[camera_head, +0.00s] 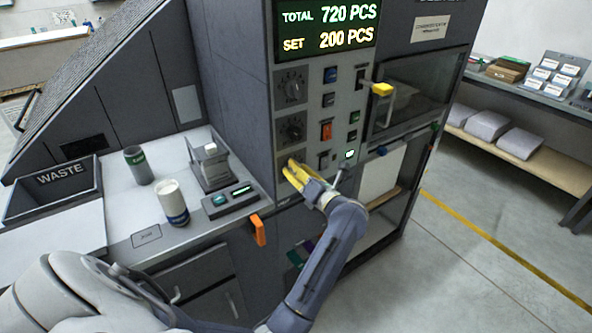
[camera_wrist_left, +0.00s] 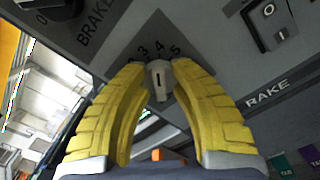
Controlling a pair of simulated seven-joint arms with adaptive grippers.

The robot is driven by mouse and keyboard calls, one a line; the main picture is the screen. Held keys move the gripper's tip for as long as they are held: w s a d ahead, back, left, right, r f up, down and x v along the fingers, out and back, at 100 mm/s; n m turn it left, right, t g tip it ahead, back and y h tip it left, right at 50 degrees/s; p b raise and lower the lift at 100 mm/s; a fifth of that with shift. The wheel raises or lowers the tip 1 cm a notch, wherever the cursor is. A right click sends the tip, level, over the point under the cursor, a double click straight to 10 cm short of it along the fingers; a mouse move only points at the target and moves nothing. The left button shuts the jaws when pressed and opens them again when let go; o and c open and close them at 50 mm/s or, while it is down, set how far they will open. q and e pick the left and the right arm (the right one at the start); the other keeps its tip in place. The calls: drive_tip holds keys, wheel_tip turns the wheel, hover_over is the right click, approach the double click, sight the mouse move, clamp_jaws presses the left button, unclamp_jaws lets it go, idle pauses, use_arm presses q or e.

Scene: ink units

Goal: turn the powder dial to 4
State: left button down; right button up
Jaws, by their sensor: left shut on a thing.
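My left gripper (camera_head: 291,168) has yellow fingers and is at the lower front of the control panel in the head view. In the left wrist view the gripper (camera_wrist_left: 158,70) is shut on a small grey dial (camera_wrist_left: 158,83), one fingertip on each side. The numbers 3, 4 and 5 show above the dial. Its dark mark appears to point up towards the 4, but the exact alignment is hard to tell. The dial's name label is not visible, and in the head view the fingers hide the dial. My right gripper is not in view.
Two black dials (camera_head: 291,88) sit higher on the panel, with rocker switches (camera_head: 326,131) to their right. A yellow-tipped lever (camera_head: 382,89) sticks out at the upper right.

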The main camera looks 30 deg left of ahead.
use_arm(q)
drive_tip(key=shift+m, duration=0.5)
drive_tip(key=c, duration=0.9)
unclamp_jaws()
